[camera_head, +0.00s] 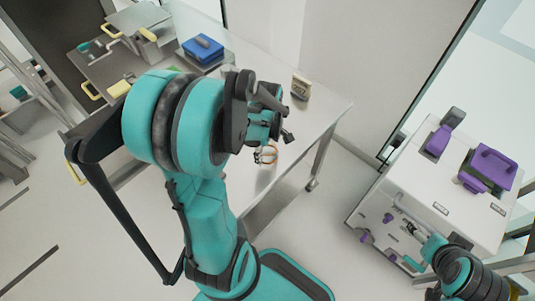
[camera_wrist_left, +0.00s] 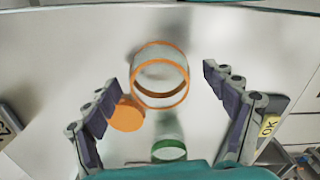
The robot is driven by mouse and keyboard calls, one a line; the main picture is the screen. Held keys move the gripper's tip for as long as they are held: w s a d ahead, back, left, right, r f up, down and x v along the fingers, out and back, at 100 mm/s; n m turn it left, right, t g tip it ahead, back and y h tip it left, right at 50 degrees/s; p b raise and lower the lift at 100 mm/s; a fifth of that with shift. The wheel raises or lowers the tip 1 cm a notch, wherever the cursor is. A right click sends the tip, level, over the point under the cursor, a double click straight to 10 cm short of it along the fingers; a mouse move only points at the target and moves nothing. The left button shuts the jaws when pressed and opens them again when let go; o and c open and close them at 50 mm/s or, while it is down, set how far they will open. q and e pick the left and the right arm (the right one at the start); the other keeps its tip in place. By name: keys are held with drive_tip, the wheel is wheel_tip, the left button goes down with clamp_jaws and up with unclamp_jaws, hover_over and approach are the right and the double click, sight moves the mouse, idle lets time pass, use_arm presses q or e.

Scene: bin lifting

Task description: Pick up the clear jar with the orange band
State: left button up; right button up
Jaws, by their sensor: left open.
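The clear jar with the orange band (camera_wrist_left: 161,72) is ahead of my left gripper (camera_wrist_left: 167,85) in the left wrist view, between the lines of its two fingers. The fingers are spread wide and do not touch the jar. In the head view the jar (camera_head: 266,156) shows small on the table below the left gripper (camera_head: 280,120), partly hidden by my arm. An orange disc (camera_wrist_left: 127,115) lies by the left finger. A clear jar with a green band (camera_wrist_left: 169,150) is nearer the palm. My right gripper (camera_head: 405,216) is small at lower right, by the white cabinet.
A blue box (camera_head: 203,48) and a small box (camera_head: 300,86) sit on the table (camera_head: 322,110). A white cabinet (camera_head: 455,190) with purple items on top stands at right. In the left wrist view, a yellow OK label (camera_wrist_left: 269,126) is beside the right finger.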

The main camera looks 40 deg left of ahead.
use_arm(q)
wheel_tip(320, 180, down, 2)
drive_tip(key=shift+f, duration=0.2)
drive_tip(key=shift+r, duration=0.1)
drive_tip(key=c, duration=1.5)
